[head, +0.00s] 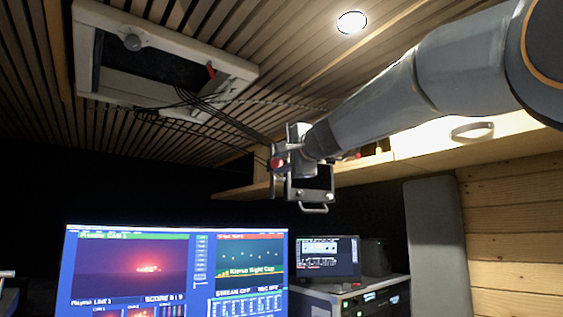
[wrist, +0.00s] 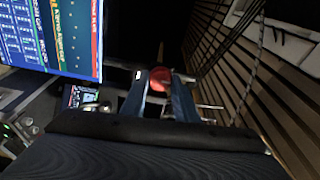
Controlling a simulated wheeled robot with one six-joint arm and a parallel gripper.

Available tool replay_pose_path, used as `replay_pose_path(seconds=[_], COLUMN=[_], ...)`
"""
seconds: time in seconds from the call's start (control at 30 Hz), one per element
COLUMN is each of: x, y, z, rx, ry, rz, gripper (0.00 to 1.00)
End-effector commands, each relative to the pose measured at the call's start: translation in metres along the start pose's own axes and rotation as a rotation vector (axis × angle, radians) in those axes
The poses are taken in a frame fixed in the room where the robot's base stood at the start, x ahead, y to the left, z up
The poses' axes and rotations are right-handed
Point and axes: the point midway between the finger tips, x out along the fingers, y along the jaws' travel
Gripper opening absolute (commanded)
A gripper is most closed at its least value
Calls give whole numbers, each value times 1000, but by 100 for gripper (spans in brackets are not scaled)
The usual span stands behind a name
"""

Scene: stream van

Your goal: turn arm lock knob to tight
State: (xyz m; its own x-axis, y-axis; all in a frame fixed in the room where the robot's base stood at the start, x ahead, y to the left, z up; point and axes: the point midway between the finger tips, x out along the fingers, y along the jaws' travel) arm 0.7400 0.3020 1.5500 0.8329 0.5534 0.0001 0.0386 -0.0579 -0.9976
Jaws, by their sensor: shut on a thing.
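The arm lock knob is a small round red knob (head: 276,163), in the middle of the head view above the large monitor. It also shows in the wrist view (wrist: 160,80), between the two blue-grey fingers. My gripper (head: 280,158) reaches in from the right and is shut on the knob. In the wrist view my gripper (wrist: 160,88) has one finger on each side of the knob. The knob's mount is mostly hidden behind my gripper. No tight or loose marking can be read.
A large lit monitor (head: 135,270) stands below and left. A smaller screen (head: 328,258) is on a rack at the lower right. Dark cables (head: 215,108) hang from a ceiling hatch frame (head: 235,80) towards my gripper. A wooden shelf (head: 440,160) runs behind my arm.

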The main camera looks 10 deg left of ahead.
Motion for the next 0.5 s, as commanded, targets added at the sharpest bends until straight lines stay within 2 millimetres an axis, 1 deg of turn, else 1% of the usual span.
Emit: replay_pose_path(seconds=[0.2,0.5], x=[0,0], y=[0,1], z=[0,0], rx=[65,87], ry=[0,0], rz=[1,1], gripper=[5,5])
